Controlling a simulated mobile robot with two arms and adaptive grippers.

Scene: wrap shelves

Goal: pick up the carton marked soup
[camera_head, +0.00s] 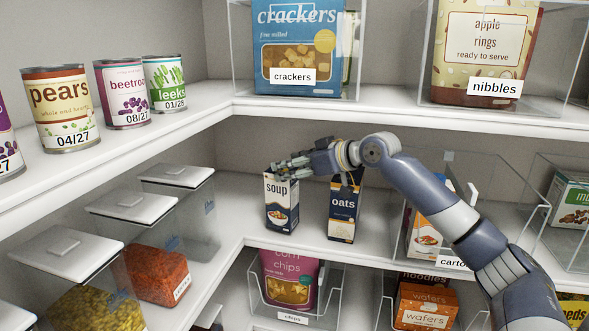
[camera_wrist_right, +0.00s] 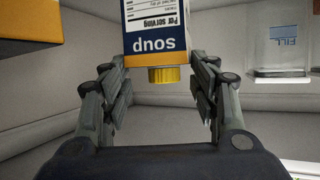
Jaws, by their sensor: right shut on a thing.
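The soup carton (camera_head: 281,205) is white and dark blue and stands upright on the middle shelf near its inner corner. My right gripper (camera_head: 291,165) comes in from the right and is at the carton's top. In the right wrist view the carton (camera_wrist_right: 157,32) appears upside down, with its yellow cap (camera_wrist_right: 162,75) between the two fingers (camera_wrist_right: 161,82). The fingers are closed on the carton's upper end. I cannot tell whether its base touches the shelf. My left gripper is not in view.
A dark blue oats carton (camera_head: 342,212) stands just right of the soup carton, under my right forearm. A clear bin (camera_head: 418,240) with cartons is further right. The upper shelf (camera_head: 420,112) runs close above my arm. Lidded containers (camera_head: 175,176) stand at left.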

